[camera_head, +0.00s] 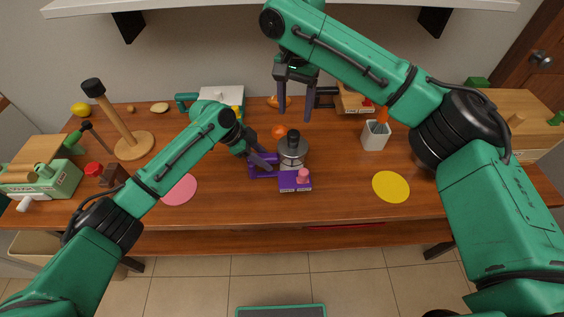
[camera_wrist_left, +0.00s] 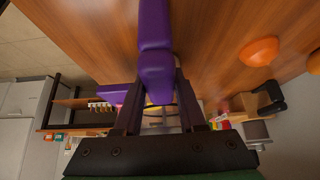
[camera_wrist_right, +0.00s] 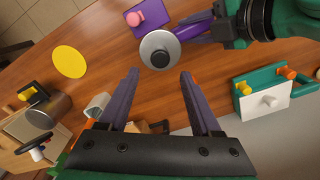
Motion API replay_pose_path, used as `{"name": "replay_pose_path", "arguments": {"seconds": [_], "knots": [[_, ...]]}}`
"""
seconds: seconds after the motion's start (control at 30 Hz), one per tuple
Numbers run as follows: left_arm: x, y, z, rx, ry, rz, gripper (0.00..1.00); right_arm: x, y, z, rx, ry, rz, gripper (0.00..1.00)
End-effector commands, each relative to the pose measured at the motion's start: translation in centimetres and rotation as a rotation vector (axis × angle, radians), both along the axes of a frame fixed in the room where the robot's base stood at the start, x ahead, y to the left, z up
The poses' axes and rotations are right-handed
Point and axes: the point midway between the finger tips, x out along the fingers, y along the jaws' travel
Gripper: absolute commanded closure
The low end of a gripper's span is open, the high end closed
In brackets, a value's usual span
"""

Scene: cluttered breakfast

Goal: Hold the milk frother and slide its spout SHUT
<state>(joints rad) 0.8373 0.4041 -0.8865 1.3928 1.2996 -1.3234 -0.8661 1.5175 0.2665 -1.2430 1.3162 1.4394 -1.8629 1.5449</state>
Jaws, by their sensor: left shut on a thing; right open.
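The milk frother (camera_head: 292,152) stands on the wooden table, with a silver round body, black top knob, purple base and pink knob. My left gripper (camera_head: 266,163) is shut on its purple handle, at the frother's left side. The purple handle (camera_wrist_left: 155,65) fills the space between the fingers in the left wrist view. My right gripper (camera_head: 292,116) is open and empty, above and behind the frother. In the right wrist view the silver lid (camera_wrist_right: 159,48) lies just beyond the open fingers, and the pink knob (camera_wrist_right: 134,18) is farther off. The spout's position cannot be told.
A pink disc (camera_head: 180,190) lies left of the frother and a yellow disc (camera_head: 391,187) lies right. A grey cup (camera_head: 375,136) with an orange item stands to the right. A wooden post stand (camera_head: 132,147) is at the left. A white-topped box (camera_head: 221,99) stands at the back.

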Motion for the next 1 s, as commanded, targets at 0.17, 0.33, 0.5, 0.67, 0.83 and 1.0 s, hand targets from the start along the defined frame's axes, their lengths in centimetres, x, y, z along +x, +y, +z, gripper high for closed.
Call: {"name": "replay_pose_path", "arguments": {"seconds": [0.17, 0.33, 0.5, 0.67, 0.83, 1.0], "knots": [[0.0, 0.0, 0.0, 0.000, 0.000, 0.000, 1.00, 0.0, -0.1, -3.4, 0.000, 0.001, -0.001, 0.35], [0.0, 0.0, 0.0, 0.000, 0.000, 0.000, 1.00, 0.0, 0.0, -6.2, 0.002, 0.001, -0.001, 0.35], [0.0, 0.0, 0.0, 0.000, 0.000, 0.000, 1.00, 0.0, 0.0, -7.4, 0.002, -0.001, -0.001, 0.35], [0.0, 0.0, 0.0, 0.000, 0.000, 0.000, 1.00, 0.0, 0.0, -7.5, 0.002, -0.002, -0.001, 0.35], [0.0, 0.0, 0.0, 0.000, 0.000, 0.000, 1.00, 0.0, 0.0, -7.5, 0.002, -0.003, -0.001, 0.69], [0.0, 0.0, 0.0, 0.000, 0.000, 0.000, 1.00, 0.1, 0.0, -7.5, 0.002, -0.003, -0.001, 1.00]]}}
